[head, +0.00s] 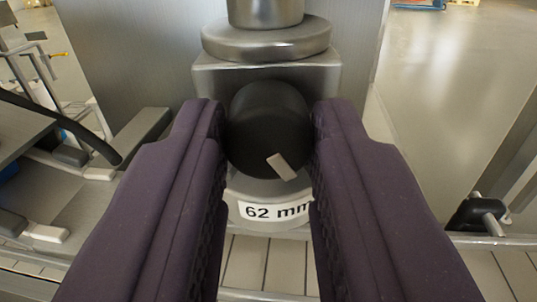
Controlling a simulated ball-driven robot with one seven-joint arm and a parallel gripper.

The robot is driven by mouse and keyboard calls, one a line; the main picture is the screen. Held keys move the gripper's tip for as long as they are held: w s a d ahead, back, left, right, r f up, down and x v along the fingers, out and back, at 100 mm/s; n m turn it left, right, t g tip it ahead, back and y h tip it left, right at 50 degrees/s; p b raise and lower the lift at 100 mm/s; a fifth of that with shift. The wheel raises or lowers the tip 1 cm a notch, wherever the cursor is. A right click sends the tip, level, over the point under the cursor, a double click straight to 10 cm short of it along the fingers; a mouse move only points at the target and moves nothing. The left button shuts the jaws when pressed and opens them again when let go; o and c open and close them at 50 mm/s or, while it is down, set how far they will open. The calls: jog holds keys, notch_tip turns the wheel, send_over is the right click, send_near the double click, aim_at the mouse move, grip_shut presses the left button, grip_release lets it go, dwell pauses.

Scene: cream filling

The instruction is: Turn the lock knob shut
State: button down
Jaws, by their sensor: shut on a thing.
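The lock knob (262,118) is round and black, with a short pale pointer mark that slants toward its lower right. It sits on the front of a grey metal block below a round metal collar. My gripper (268,125) has two dark purple padded fingers, one on each side of the knob. The fingers are shut on the knob at its left and right sides. A white label reading "62 mm" (275,211) is on the rounded metal part just below the knob; its right end is partly hidden by the right finger.
A metal cylinder and collar (266,42) stand directly above the knob, before a grey metal panel (140,45). Metal brackets and a black bar (60,120) are at the left. A black handle (478,212) is at the lower right. Open floor (445,90) shows at the right.

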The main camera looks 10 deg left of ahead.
jog(key=m+b, duration=0.1)
jog(key=m, duration=0.5)
dwell(0.6)
jog(key=c, duration=0.8)
grip_release()
jog(key=shift+c, duration=0.2)
jog(key=s+d+p, duration=0.1)
jog(key=s, duration=0.6)
jog(key=shift+s, duration=0.35)
